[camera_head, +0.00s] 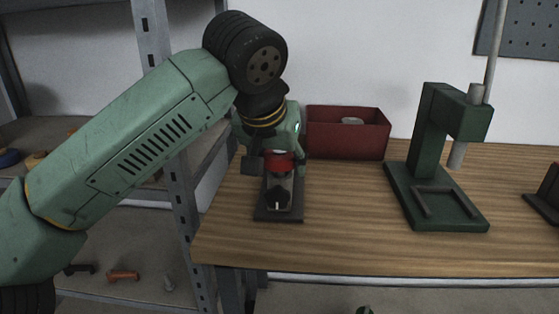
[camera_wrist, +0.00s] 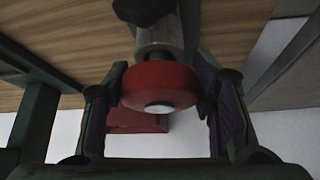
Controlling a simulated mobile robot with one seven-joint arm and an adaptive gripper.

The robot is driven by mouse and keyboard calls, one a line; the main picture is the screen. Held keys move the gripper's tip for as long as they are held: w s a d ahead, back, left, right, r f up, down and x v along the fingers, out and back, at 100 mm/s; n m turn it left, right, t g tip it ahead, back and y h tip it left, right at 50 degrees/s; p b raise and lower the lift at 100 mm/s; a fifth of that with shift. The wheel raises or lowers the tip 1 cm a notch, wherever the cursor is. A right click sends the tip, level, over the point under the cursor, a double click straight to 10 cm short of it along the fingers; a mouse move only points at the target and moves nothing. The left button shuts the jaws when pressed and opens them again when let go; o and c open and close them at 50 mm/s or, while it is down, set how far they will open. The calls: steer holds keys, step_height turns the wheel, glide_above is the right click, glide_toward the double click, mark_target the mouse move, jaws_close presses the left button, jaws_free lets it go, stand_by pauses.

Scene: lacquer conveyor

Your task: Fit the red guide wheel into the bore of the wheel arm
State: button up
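The red guide wheel (camera_head: 280,160) sits between the fingers of my gripper (camera_head: 276,168), at the top of a grey upright part with a black knob, probably the wheel arm (camera_head: 283,184). That part stands on a dark base plate (camera_head: 278,215) near the table's left end. In the wrist view the wheel (camera_wrist: 160,86) lies between both finger pads of my gripper (camera_wrist: 162,90), which appear to touch its sides. The grey cylindrical part (camera_wrist: 158,35) is directly against or very close behind the wheel. The bore is hidden, so I cannot tell whether the wheel is in it.
A red bin (camera_head: 346,142) with a pale item inside stands behind, to the right. A green press stand (camera_head: 428,140) stands further right, and a dark object (camera_head: 548,195) at the right edge. The wooden table (camera_head: 360,235) is clear in front. A metal shelf post (camera_head: 178,170) is close on the left.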

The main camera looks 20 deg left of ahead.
steer(key=o, duration=0.5)
steer(key=shift+c, duration=0.2)
steer(key=shift+r, duration=0.1)
steer(key=v, duration=1.2)
